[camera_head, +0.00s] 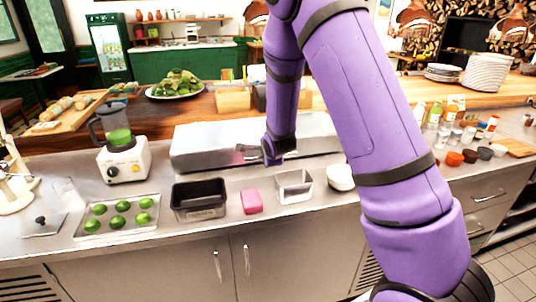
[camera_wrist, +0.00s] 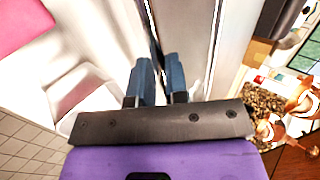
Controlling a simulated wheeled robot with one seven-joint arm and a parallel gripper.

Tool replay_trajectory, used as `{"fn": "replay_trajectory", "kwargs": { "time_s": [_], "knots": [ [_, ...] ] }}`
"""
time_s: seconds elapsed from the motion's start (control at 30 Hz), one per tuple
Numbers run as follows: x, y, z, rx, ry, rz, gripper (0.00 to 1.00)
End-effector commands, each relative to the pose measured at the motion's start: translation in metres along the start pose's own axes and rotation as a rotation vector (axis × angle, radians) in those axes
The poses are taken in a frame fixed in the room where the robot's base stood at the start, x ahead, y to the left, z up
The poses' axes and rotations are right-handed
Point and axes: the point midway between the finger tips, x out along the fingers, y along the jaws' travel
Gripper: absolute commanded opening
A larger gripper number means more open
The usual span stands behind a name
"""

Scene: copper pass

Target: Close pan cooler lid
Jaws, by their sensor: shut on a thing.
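The pan cooler (camera_head: 200,160) is a long, low steel box on the counter, behind the row of pans. Its steel lid (camera_head: 215,134) lies flat or nearly flat along the top; I cannot tell whether a gap is left under it. My gripper (camera_head: 250,152) is at the middle of the lid's front edge, with its fingers pointing left. In the wrist view the two blue-grey fingers (camera_wrist: 160,68) are close together at a long steel edge (camera_wrist: 187,35), shut on the lid's edge or handle. The exact contact is hidden between the fingers.
A black pan (camera_head: 199,213), a pink block (camera_head: 251,201), a steel pan (camera_head: 294,186) and a white bowl (camera_head: 340,178) stand in front of the cooler. A tray of limes (camera_head: 119,217) and a blender (camera_head: 122,160) are left. Small jars (camera_head: 454,159) stand right.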

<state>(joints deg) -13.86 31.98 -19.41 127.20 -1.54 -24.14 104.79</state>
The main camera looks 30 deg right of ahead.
Motion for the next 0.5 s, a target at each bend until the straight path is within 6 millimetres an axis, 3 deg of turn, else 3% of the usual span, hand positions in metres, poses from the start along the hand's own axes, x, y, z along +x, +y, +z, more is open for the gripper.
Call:
{"fn": "replay_trajectory", "kwargs": {
  "time_s": [0.2, 0.37, 0.5],
  "knots": [
    [-0.0007, 0.0031, -0.0001, 0.002, 0.001, 0.007, 0.02],
    [-0.0005, 0.0022, -0.0001, 0.001, 0.001, 0.005, 0.39],
    [-0.0005, 0.0017, -0.0001, 0.000, 0.001, 0.004, 0.40]
  ]
}}
